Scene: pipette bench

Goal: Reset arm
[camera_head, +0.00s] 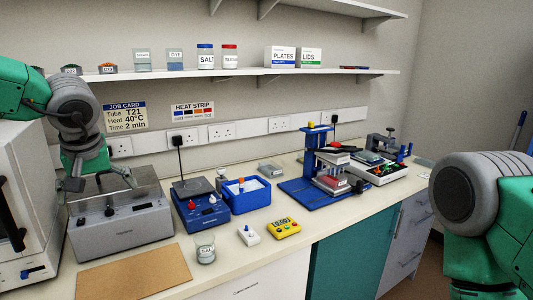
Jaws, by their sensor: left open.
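My left arm comes in from the left, and its gripper (100,182) points down over the grey metal box (122,226) at the left of the bench. The gripper is open with its fingers apart, and I see nothing between them. It overlaps the box's clear raised lid in the picture, so I cannot tell whether they touch. My right arm (468,200) shows large at the right edge; its gripper is out of view.
A white oven-like cabinet (30,215) stands at far left, beside a brown board (134,272). A blue device (197,208), blue tub (246,194), glass beaker (205,250), yellow timer (285,229) and blue stand (308,190) occupy the bench. A shelf (230,76) hangs above.

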